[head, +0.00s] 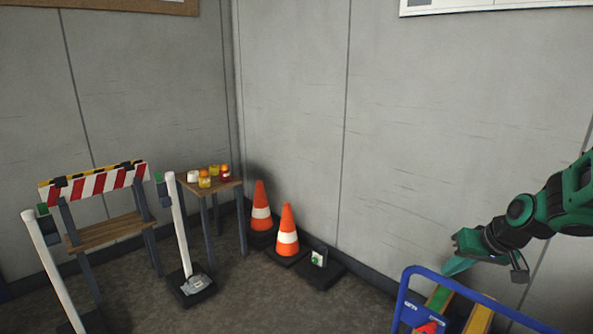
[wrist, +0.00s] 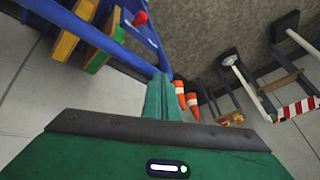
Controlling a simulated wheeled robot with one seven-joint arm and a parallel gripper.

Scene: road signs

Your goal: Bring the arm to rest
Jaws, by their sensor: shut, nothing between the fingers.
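My green and black arm reaches in from the right side of the head view. My gripper (head: 455,266) points down and to the left, beside the top of a blue frame (head: 405,290). In the wrist view my gripper (wrist: 163,85) shows its green fingers together, with nothing held between them. The fingers look close to the blue frame (wrist: 110,45) there; I cannot tell whether they touch it.
Boards (head: 478,318) and a red object (head: 427,328) sit within the blue frame. Orange cones (head: 287,232), a low black base (head: 321,268), a small table (head: 222,186), white posts (head: 180,225) and a striped barrier (head: 95,184) stand left. Grey walls (head: 420,120) are behind.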

